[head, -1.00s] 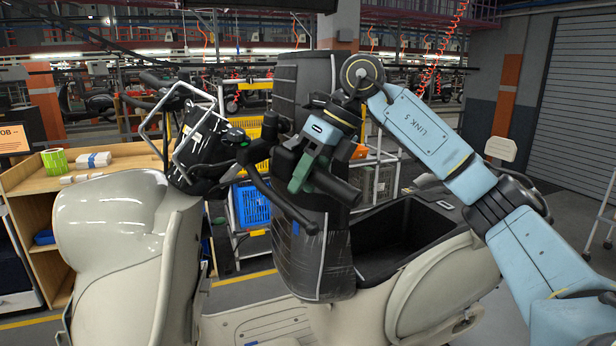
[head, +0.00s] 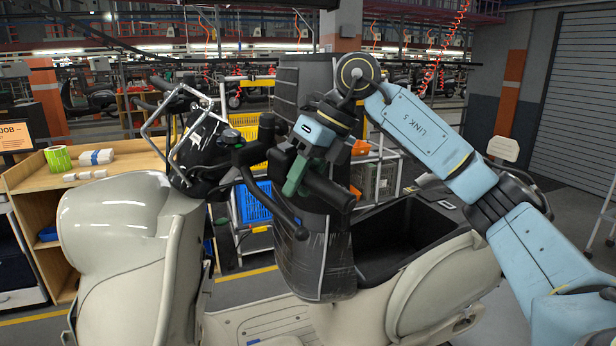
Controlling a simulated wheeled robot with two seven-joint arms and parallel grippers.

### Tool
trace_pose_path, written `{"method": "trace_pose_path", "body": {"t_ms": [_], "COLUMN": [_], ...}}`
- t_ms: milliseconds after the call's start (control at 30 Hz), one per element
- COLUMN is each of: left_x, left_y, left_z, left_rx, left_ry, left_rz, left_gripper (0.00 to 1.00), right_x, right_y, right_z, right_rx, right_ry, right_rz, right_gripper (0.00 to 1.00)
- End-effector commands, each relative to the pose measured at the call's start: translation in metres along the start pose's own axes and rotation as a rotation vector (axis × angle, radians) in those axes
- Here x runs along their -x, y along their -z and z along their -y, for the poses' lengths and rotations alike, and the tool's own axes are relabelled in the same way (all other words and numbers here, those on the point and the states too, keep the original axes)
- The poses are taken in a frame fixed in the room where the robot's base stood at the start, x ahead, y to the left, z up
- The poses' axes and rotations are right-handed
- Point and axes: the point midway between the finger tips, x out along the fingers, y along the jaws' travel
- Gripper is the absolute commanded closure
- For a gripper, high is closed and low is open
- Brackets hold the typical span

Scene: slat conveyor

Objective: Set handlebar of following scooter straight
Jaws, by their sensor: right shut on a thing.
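The cream scooter (head: 130,235) stands across the middle of the head view, its front at the left. Its black handlebar (head: 251,158) is turned at an angle, with the far end (head: 160,84) up and left and the near grip (head: 328,190) toward me on the right. A brake lever (head: 273,207) hangs below it. My right gripper (head: 297,178), with green fingers, is shut on the handlebar near its grip. The fingers partly hide the bar there. My left gripper is not in view.
A black wrapped seat part (head: 305,90) stands upright behind my right gripper. The open storage well (head: 400,240) is to its right. Blue and yellow crates (head: 252,203) sit behind.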

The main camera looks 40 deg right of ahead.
Motion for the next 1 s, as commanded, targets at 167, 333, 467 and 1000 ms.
{"method": "trace_pose_path", "body": {"t_ms": [167, 333, 467, 1000], "left_x": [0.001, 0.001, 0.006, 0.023], "left_y": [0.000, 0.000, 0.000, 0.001], "left_z": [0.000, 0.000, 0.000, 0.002], "left_rx": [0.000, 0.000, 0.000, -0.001], "left_ry": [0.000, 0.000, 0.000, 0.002], "left_rz": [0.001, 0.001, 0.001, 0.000], "left_gripper": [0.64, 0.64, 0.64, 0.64], "right_x": [0.002, 0.002, 0.003, 0.005], "right_y": [-0.001, -0.001, -0.002, -0.004], "right_z": [-0.006, -0.007, -0.012, -0.036], "right_rx": [0.006, 0.007, -0.010, -0.115], "right_ry": [-0.010, -0.010, -0.009, 0.000], "right_rz": [0.007, 0.008, 0.006, 0.001], "right_gripper": [0.95, 0.95, 0.95, 0.95]}}
